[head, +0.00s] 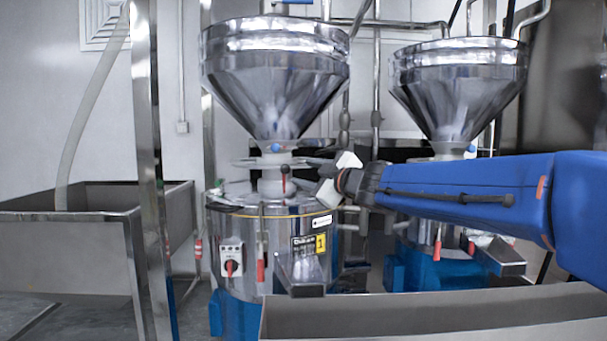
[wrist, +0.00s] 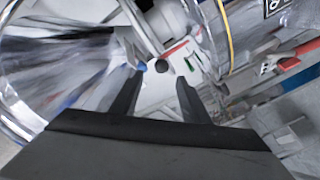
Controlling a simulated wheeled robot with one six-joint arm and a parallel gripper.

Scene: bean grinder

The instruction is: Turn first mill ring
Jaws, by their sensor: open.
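The first mill (head: 265,235) is a round metal body with a yellow label marked 1, under a shiny steel hopper (head: 275,85). Its ring (head: 250,163) appears as a flat metal rim around the neck below the hopper. Contact cannot be told.
A second mill with its hopper (head: 460,85) stands to the right, behind my arm. A steel trough (head: 430,315) crosses the front. A steel bin (head: 65,260) and an upright post (head: 148,160) stand at the left. Pipes run behind the hoppers.

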